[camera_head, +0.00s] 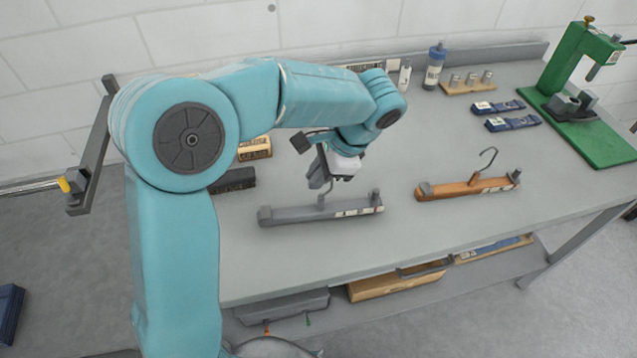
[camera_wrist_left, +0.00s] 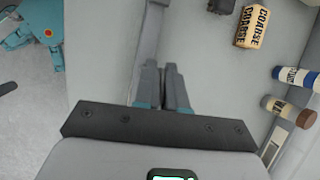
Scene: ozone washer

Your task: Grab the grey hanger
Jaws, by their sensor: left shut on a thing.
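The grey hanger (camera_head: 300,215) is a long grey bar with a label and raised ends, on the grey workbench (camera_head: 400,235) in the head view. Its hook rises from the middle into my left gripper (camera_head: 326,182). That gripper is shut on the hook, above the bar. In the left wrist view the two fingers (camera_wrist_left: 162,88) are close together, and the grey bar of the hanger (camera_wrist_left: 150,32) runs away beyond them. The upper part of the hook is hidden by the fingers. My right gripper is not in view.
An orange-brown hanger (camera_head: 465,188) with a metal hook lies to the right. A green press (camera_head: 570,95) stands at the far right. The front right of the bench is clear.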

